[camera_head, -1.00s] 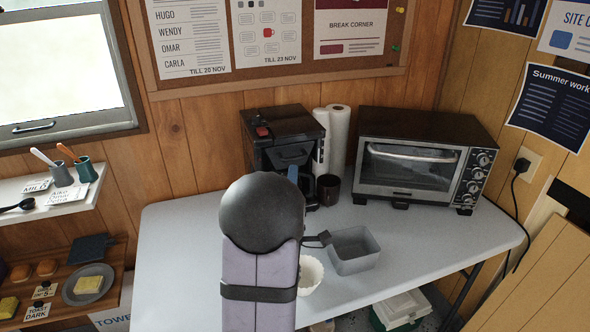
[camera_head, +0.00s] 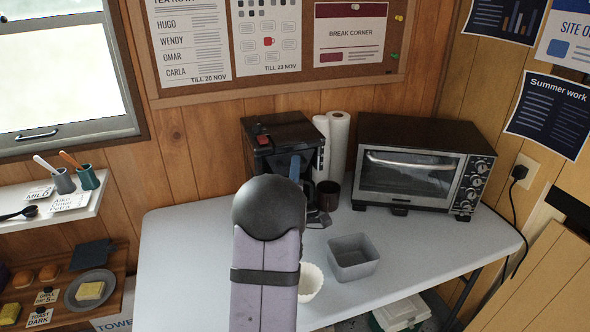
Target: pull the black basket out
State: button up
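The black coffee maker (camera_head: 283,128) stands on the table against the back wall. The black basket (camera_head: 279,160) is in its upper front, dark against the dark housing and partly covered. My gripper (camera_head: 296,168) is in front of the basket; only a blue part of it shows clearly, beyond the rounded end of my arm. I cannot tell whether it touches the basket or how its fingers are set. The lower front of the coffee maker is largely hidden by my arm.
A dark mug (camera_head: 328,196) and paper rolls (camera_head: 338,150) stand right of the coffee maker, then a toaster oven (camera_head: 411,172). A grey open container (camera_head: 353,258) and a white paper filter (camera_head: 311,281) sit nearer the front. The table's left side is clear.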

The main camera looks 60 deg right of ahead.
grip_shut()
jog(key=s+a+b, duration=0.5)
jog(key=s+a, duration=0.4)
jog(key=shift+s, duration=0.15)
dwell(0.4)
grip_release()
